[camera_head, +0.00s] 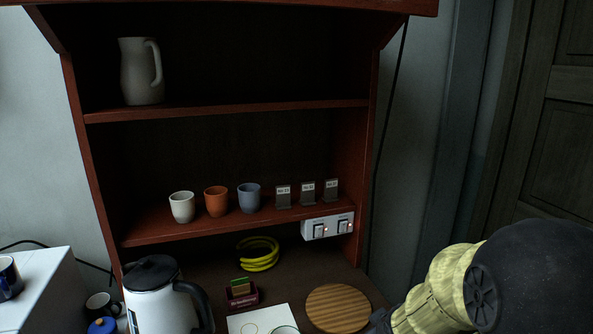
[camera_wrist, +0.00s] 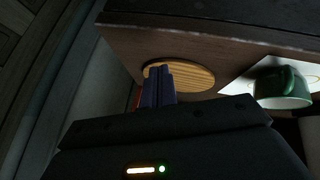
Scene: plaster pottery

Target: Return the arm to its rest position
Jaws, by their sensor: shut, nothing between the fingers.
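My arm comes in at the lower right of the head view; the gripper end is mostly cut off or hidden there. In the wrist view my gripper (camera_wrist: 160,72) shows as dark fingers held close together, shut and empty. The fingertips overlap the round wooden board (camera_wrist: 195,77) in the picture. I cannot tell the distance between them. The same wooden board (camera_head: 338,308) lies on the counter in the head view, left of my arm. A green cup (camera_wrist: 281,86) stands on a white sheet to the right in the wrist view.
A red-brown shelf unit (camera_head: 245,105) holds a pitcher (camera_head: 141,72), three cups (camera_head: 216,201) and small labelled stands (camera_head: 307,194). A switch box (camera_head: 327,227) is fixed below. A dark door (camera_head: 555,120) is at right.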

